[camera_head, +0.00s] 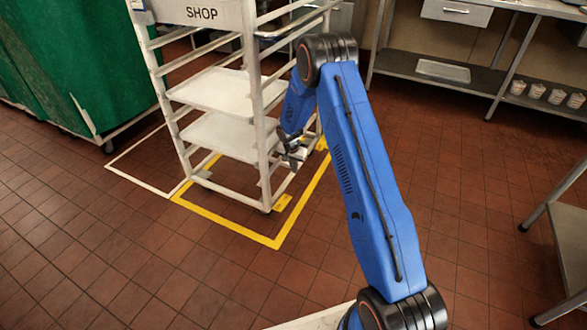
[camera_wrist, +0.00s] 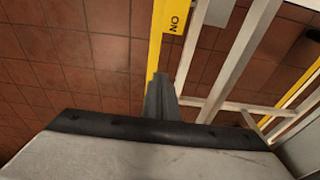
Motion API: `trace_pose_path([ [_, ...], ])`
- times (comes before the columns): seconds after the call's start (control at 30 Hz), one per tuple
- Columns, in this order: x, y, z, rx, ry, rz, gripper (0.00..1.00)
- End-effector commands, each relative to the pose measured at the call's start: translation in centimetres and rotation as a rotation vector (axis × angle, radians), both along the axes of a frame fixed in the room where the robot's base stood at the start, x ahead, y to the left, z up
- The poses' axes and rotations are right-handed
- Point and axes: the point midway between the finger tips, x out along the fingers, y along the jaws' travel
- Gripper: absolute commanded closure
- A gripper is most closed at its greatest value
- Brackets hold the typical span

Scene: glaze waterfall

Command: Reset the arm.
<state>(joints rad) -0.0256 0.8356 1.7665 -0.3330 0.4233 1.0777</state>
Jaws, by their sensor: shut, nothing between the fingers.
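My blue arm reaches up and then down toward a white wheeled rack with a SHOP sign (camera_head: 201,12). My gripper (camera_head: 293,158) hangs low at the rack's right side, beside its right front post. I cannot tell whether it touches the rack. In the wrist view my gripper's fingers (camera_wrist: 160,88) are together with nothing between them. Beyond them are the rack's white rails (camera_wrist: 238,62) and a yellow floor line (camera_wrist: 155,45).
The rack holds white trays (camera_head: 215,92) and stands within yellow floor tape (camera_head: 232,228). A green covered cart (camera_head: 85,60) is at the left. A steel bench (camera_head: 485,80) stands behind at the right. Another metal table (camera_head: 570,235) is at the right edge. Open tiled floor lies in front.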

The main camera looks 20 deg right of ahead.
Motion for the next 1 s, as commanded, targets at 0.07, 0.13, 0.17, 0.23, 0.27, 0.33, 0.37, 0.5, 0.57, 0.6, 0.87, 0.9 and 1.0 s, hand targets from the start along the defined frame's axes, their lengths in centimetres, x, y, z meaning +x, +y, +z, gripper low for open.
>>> trace_pose_path([
  [0.07,0.0,0.0,0.0,0.000,0.000,0.000,1.00],
  [0.13,0.0,0.0,0.0,0.000,0.000,0.000,1.00],
  [0.17,0.0,0.0,0.0,0.000,0.000,0.000,1.00],
  [0.23,0.0,0.0,0.3,0.000,-0.001,0.002,1.00],
  [0.27,-0.1,0.0,0.6,0.000,-0.002,0.003,1.00],
  [0.33,-0.3,0.0,1.8,-0.002,-0.005,0.012,1.00],
  [0.37,-0.4,-0.1,2.6,-0.003,-0.009,0.016,1.00],
  [0.5,-1.5,-0.2,7.4,-0.009,-0.019,0.047,1.00],
  [0.57,-2.2,-0.3,9.6,-0.010,-0.023,0.063,1.00],
  [0.6,-2.7,-0.3,11.0,-0.013,-0.025,0.073,1.00],
  [0.87,-6.6,-0.5,19.8,-0.023,-0.043,0.142,1.00],
  [0.9,-7.3,-0.5,21.1,-0.025,-0.045,0.154,1.00],
  [1.0,-9.2,-0.6,24.1,-0.028,-0.053,0.181,1.00],
])
